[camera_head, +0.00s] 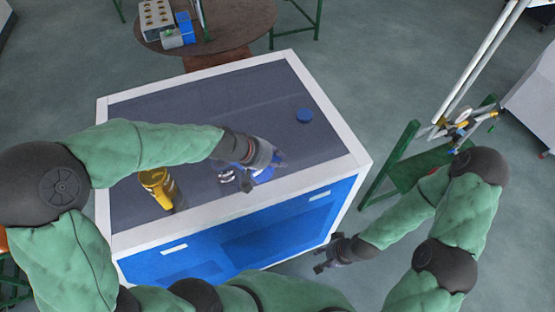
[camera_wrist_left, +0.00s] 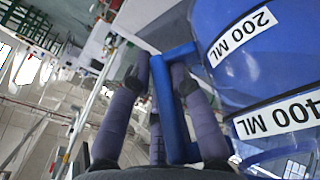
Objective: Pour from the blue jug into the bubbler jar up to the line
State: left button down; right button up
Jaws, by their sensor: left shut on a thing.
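My left gripper (camera_wrist_left: 148,68) is shut on the blue handle (camera_wrist_left: 176,105) of the blue jug (camera_wrist_left: 240,85). The jug's 200 ML and 400 ML labels show in the left wrist view. In the head view my left gripper (camera_head: 262,172) is over the middle of the cabinet top, with part of the jug's blue showing beside and below it. A shiny, clear-looking thing (camera_head: 228,177) sits just left of the gripper; I cannot tell whether it is the bubbler jar. The jug's mouth and any liquid level are hidden. My right gripper (camera_head: 325,255) looks open and empty, low in front of the cabinet.
The dark cabinet top (camera_head: 180,105) has a white rim. A round brown table (camera_head: 235,25) stands behind, and a green stand (camera_head: 420,170) at right. The top's far part is clear.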

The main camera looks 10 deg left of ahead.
pick_arm(q)
jog(key=shift+a+r+h+b, duration=0.1)
jog(key=shift+r+h+b, duration=0.4)
jog(key=shift+r+b, duration=0.25)
dwell(0.9)
jog(key=shift+a+r+n+t+h+b, duration=0.2)
jog(key=shift+r+n+t+h+b, duration=0.1)
jog(key=shift+r+h+b, duration=0.4)
dwell(1.1)
jog(key=shift+a+r+h+b, duration=0.25)
jog(key=shift+r+h, duration=0.1)
jog(key=shift+r, duration=0.25)
jog(key=shift+a+r+h+b, duration=0.2)
jog(key=shift+r+h, duration=0.15)
jog(key=shift+r, duration=0.2)
dwell(1.0)
jog(key=shift+a+r+n+h, duration=0.2)
jog(key=shift+r+h, duration=0.1)
jog(key=shift+r, duration=0.15)
jog(key=shift+a+r+n+h, duration=0.2)
jog(key=shift+r+h, duration=0.1)
jog(key=shift+r, duration=0.1)
dwell(1.1)
jog(key=shift+a+t, duration=0.1)
jog(key=shift+t, duration=0.2)
